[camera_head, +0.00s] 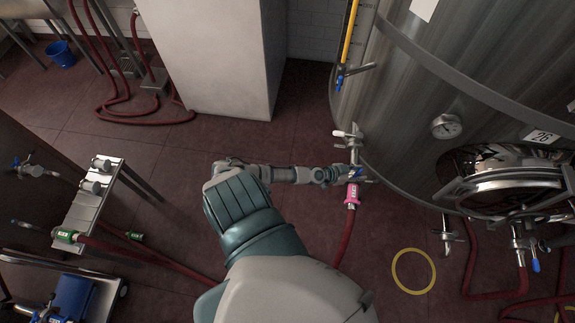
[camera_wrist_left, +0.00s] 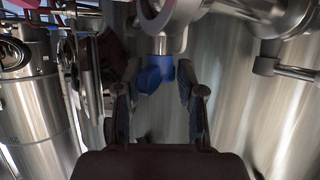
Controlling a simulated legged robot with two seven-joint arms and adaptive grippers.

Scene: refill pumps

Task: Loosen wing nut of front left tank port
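The front left tank port (camera_head: 356,146) sticks out low on the left side of the big steel tank (camera_head: 400,110). A blue wing nut (camera_head: 356,171) is at its lower end, above a pink coupling (camera_head: 352,192) on a red hose. My left gripper (camera_head: 344,173) reaches this port from the left. In the left wrist view, the wing nut (camera_wrist_left: 153,74) lies between the tips of the two spread fingers (camera_wrist_left: 160,88). Gaps show beside it, wider on the right; contact with the left finger cannot be told. My right gripper is not in view.
A round hatch (camera_head: 510,190) and more ports (camera_head: 447,235) with red hoses are to the right on the tank. A yellow ring (camera_head: 413,271) lies on the floor. A pale pillar (camera_head: 225,60) stands behind; a steel bench (camera_head: 85,205) is at the left.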

